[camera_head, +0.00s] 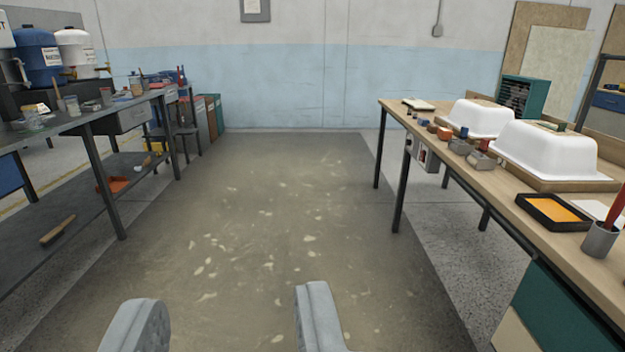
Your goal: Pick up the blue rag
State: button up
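My gripper (227,318) is at the bottom of the view, its two grey fingers wide apart with only floor showing between them. It is open and empty, far from both benches. I cannot make out a blue rag for certain. A small blue item (423,122) lies on the right workbench (520,212), too small to identify. Another small blue piece (464,132) tops a grey block on the same bench.
Two white tub shells (545,150) stand on the right workbench, with a black tray (553,212) of orange material in front. The left metal bench (75,122) holds jars and blue and white tanks. The stained floor (255,220) between the benches is clear.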

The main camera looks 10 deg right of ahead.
aim_at(423, 122)
jog(key=i+z, duration=0.15)
jog(key=i, duration=0.7)
jog(key=i+z, duration=0.2)
jog(key=i, duration=0.65)
jog(key=i+l+z, duration=0.1)
jog(key=i+z, duration=0.2)
jog(key=i, duration=0.5)
jog(key=i+j+z, duration=0.1)
jog(key=i+z, duration=0.2)
jog(key=i, duration=0.55)
jog(key=i+l, duration=0.95)
jog(key=l, duration=0.15)
